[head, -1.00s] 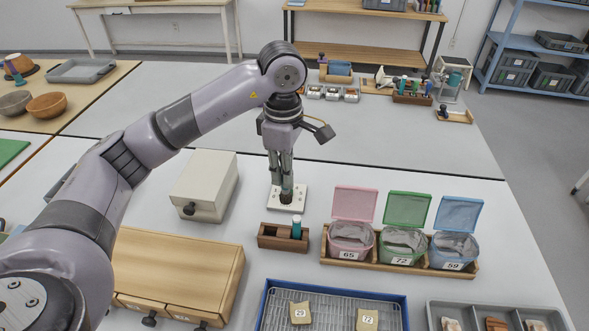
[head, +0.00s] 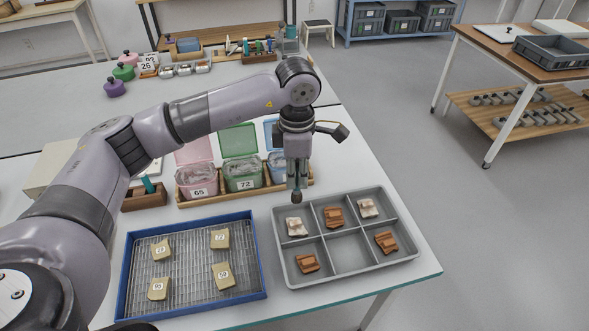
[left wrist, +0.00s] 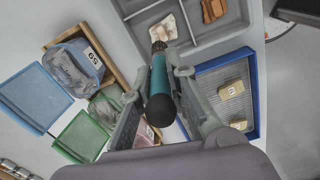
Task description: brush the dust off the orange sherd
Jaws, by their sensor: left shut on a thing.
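My left gripper (head: 297,184) is shut on a brush with a teal handle (left wrist: 159,78) and a dark rounded end. It hangs just above the back left of the grey divided tray (head: 350,286); the dark brush tip shows below the fingers. Three orange-brown sherds lie in the tray: back middle (head: 334,217), front left (head: 307,263) and front right (head: 385,242). Two pale sherds lie back left (head: 296,227) and back right (head: 368,207). In the left wrist view the bristles appear near a pale sherd (left wrist: 164,28); contact cannot be told. My right gripper is out of view.
A blue-rimmed rack (head: 124,283) with several tan labelled pieces stands left of the tray. Lidded pink (head: 199,177), green (head: 243,172) and blue bins stand behind. A wooden holder (head: 146,200) holds another teal tool. The front middle compartment is empty.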

